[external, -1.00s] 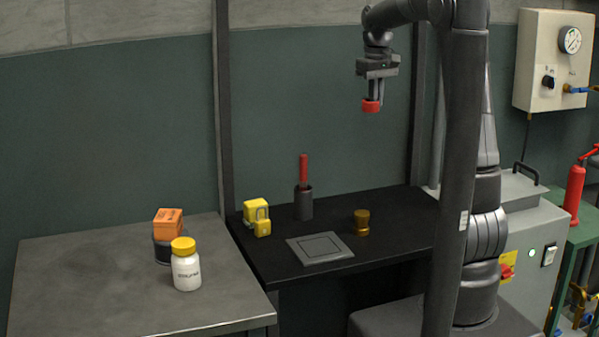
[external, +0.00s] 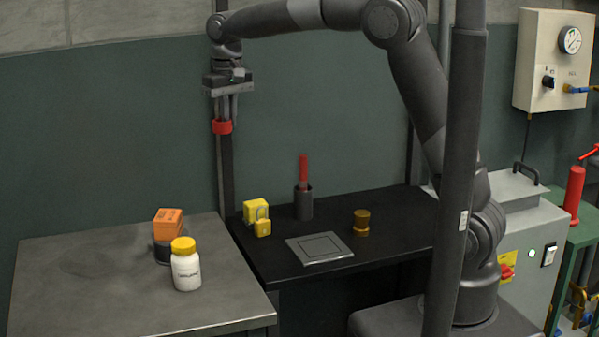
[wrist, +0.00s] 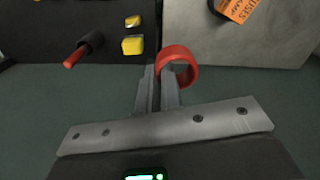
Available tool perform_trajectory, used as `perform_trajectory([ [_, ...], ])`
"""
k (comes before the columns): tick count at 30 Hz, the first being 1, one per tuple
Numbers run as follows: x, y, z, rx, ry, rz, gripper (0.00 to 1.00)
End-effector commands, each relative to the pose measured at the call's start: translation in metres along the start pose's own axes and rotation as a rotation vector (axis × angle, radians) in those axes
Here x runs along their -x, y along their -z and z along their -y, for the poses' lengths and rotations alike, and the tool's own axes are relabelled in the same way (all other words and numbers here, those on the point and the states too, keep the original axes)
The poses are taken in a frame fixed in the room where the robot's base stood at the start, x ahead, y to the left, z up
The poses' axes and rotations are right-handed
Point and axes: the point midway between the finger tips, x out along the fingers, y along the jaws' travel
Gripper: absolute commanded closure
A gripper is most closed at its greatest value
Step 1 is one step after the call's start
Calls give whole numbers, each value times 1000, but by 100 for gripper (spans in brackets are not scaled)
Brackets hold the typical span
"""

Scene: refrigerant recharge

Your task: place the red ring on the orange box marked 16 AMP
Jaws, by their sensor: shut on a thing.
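The red ring (external: 222,127) is held at the tips of my gripper (external: 222,118), high above the gap between the two tables. In the wrist view the ring (wrist: 178,66) sits at the fingertips of my gripper (wrist: 160,76), with its opening visible. The orange box (external: 168,222) rests on top of a dark round object on the grey table, below and left of my gripper. Part of the orange box (wrist: 240,8) with lettering shows at the top edge of the wrist view. I cannot read 16 AMP clearly on it.
A white bottle with a yellow cap (external: 186,268) stands right in front of the orange box on the grey table (external: 80,290). The black table holds a yellow padlock (external: 257,217), a dark cup with a red-handled tool (external: 303,195), a square plate (external: 320,248) and a brass piece (external: 361,222).

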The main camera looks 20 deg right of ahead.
Motion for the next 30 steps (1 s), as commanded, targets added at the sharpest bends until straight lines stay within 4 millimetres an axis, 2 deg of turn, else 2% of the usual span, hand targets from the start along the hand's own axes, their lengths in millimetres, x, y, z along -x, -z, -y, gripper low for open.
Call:
perform_trajectory([
  [1, -1, -2, 14, 6, 0, 1, 100],
  [3, -1, -5, 28, 7, 0, 0, 100],
  [7, -2, -10, 49, 7, 1, 0, 100],
  [9, -18, -9, 45, 3, -1, 3, 100],
  [15, -46, -9, 45, 4, -1, 3, 100],
  [19, -58, -9, 55, 6, 0, 1, 100],
  [30, -106, -6, 135, 8, -1, 2, 100],
])
